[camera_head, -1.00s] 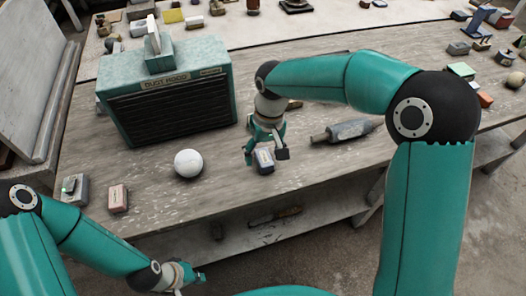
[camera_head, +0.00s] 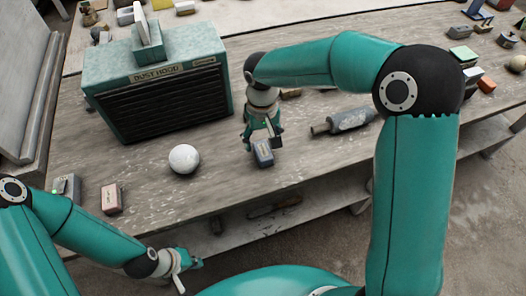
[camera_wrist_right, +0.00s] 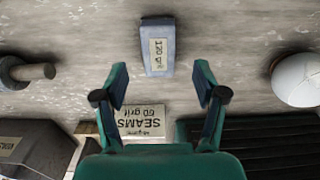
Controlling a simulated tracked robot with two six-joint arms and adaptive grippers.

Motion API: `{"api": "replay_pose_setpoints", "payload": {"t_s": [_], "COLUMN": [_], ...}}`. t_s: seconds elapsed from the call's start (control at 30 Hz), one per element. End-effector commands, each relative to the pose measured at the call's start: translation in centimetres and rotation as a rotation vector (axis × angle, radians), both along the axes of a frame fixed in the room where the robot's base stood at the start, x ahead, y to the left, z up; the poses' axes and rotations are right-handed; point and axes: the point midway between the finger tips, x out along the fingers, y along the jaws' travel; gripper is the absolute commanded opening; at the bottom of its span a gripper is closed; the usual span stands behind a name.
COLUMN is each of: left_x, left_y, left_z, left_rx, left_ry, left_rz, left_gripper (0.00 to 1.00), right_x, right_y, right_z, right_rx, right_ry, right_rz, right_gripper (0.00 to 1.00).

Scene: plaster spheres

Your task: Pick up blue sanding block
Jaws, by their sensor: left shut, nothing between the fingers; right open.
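The blue sanding block (camera_head: 263,152) lies on the workbench near its front edge, with a pale label on its face. In the right wrist view the block (camera_wrist_right: 157,47) lies just beyond my fingertips, roughly in line with the gap between them. My right gripper (camera_head: 262,142) is open over the bench at the block; its two fingers (camera_wrist_right: 161,72) stand apart with nothing between their tips. I cannot tell its height above the bench. My left gripper (camera_head: 190,264) is shut and empty, low in front of the bench.
A white sphere (camera_head: 184,159) and a pink block (camera_head: 112,198) are to the left. The dust hood (camera_head: 165,100) stands behind. A grey bottle-like tool (camera_head: 350,120) lies to the right. A white "SEAMS 60 grit" block (camera_wrist_right: 145,122) is behind the gripper. Bare bench surrounds the blue block.

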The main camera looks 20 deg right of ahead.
Motion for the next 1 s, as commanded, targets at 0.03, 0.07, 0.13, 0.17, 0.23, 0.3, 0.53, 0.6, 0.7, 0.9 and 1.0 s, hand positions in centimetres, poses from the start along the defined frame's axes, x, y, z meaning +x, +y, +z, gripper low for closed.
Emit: {"api": "replay_pose_setpoints", "payload": {"t_s": [0.03,0.07,0.13,0.17,0.23,0.3,0.53,0.6,0.7,0.9,1.0], "left_x": [0.0,0.0,0.0,0.0,0.0,0.0,0.0,0.0,0.0,0.0,0.0], "left_y": [0.0,0.0,0.0,0.0,0.0,0.0,0.0,0.0,0.0,0.0,0.0], "left_z": [0.0,0.1,0.2,0.3,0.7,1.1,1.5,1.5,1.4,1.4,1.4], "left_rx": [0.000,0.000,0.000,0.000,0.000,0.000,0.000,0.000,0.000,0.000,0.000], "left_ry": [0.000,0.000,0.000,0.000,0.000,0.000,0.000,0.000,0.000,0.000,0.000], "left_rz": [0.000,0.000,0.000,0.000,0.000,0.000,0.000,0.000,0.000,0.000,0.000], "left_gripper": [0.00,0.00,0.00,0.00,0.00,0.00,0.00,0.00,0.00,0.00,0.00], "right_x": [0.0,0.0,-0.1,-0.1,-0.1,-0.1,-0.1,0.0,0.0,0.0,0.0], "right_y": [0.0,0.0,0.0,-0.1,-0.1,-0.2,-0.2,-0.2,-0.2,-0.2,-0.2], "right_z": [-0.3,-0.4,-0.7,-1.0,-1.7,-2.7,-5.4,-5.6,-5.6,-5.6,-5.6], "right_rx": [0.000,0.000,0.000,0.000,-0.001,-0.001,0.000,0.000,0.000,0.000,0.000], "right_ry": [0.001,0.001,0.003,0.003,0.005,0.007,0.003,0.001,0.000,0.000,0.000], "right_rz": [0.000,0.000,0.000,0.000,0.000,0.000,-0.001,-0.001,-0.001,-0.001,-0.001], "right_gripper": [0.71,0.71,0.71,0.71,0.71,0.71,0.71,0.71,0.71,0.51,0.34]}}
